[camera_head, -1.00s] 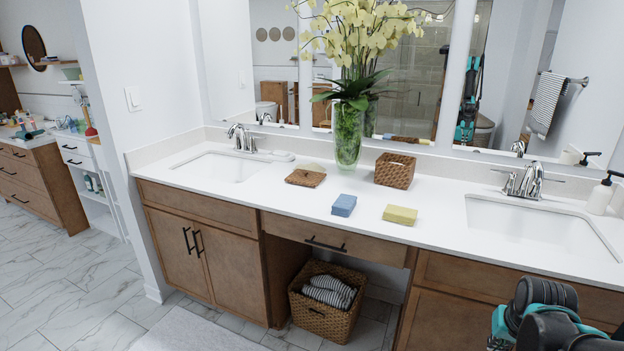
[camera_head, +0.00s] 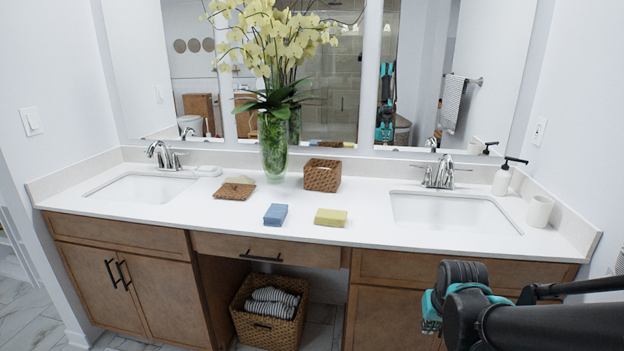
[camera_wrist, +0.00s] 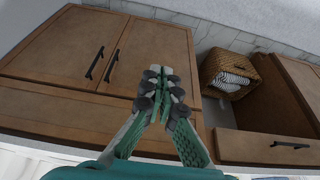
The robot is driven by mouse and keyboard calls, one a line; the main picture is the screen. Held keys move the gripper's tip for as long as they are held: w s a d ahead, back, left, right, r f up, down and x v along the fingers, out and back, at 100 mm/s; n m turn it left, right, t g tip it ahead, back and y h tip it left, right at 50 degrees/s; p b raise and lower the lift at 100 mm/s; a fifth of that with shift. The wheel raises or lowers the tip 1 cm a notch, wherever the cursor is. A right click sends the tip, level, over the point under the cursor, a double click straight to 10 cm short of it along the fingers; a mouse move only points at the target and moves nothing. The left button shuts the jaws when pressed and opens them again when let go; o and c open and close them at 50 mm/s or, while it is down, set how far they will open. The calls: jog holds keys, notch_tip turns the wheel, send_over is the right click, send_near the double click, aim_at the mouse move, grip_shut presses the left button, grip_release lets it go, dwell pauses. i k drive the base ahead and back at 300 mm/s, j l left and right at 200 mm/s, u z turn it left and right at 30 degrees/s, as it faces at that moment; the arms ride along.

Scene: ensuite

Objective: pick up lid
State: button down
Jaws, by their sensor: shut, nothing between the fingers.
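A flat brown woven piece (camera_head: 234,190), which looks like the lid, lies on the white counter left of centre. A small beige item (camera_head: 240,180) rests at its back edge. An open-topped woven box (camera_head: 322,176) of the same brown stands to its right, behind the sponges. My gripper shows only in part in the head view, at the lower right in front of the vanity, far from the woven piece. In the wrist view my gripper (camera_wrist: 163,74) is shut and empty, with cabinet doors beyond it. The woven piece is not seen in the wrist view.
A blue sponge (camera_head: 275,214) and a yellow sponge (camera_head: 330,217) lie near the counter's front edge. A tall glass flower vase (camera_head: 273,145) stands just behind the woven piece. Sinks lie on both sides. A wicker basket (camera_head: 264,327) with striped cloth sits under the counter.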

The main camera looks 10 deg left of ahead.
aim_at(238, 191)
jog(key=j, duration=2.15)
